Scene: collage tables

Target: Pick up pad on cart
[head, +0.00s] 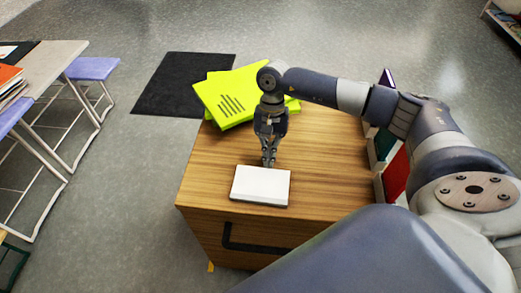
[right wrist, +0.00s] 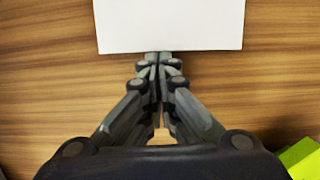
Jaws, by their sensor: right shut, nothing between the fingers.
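The pad is a white rectangular block (head: 261,186) lying flat near the front edge of the wooden cart top (head: 325,170). It also shows in the right wrist view as a white rectangle (right wrist: 170,24) at the top, cut off by the frame. My right gripper (head: 269,163) points down just behind the pad's far edge. Its fingers are shut with nothing between them. In the right wrist view the fingertips (right wrist: 158,58) meet at the pad's edge; I cannot tell whether they touch it. My left gripper is out of view.
Bright yellow-green printed sheets or booklets (head: 232,99) lie at the cart's back left. Upright red (head: 396,174) and green books stand along the right side. A black mat (head: 182,84) lies on the floor behind. A table and blue stools (head: 92,68) stand at left.

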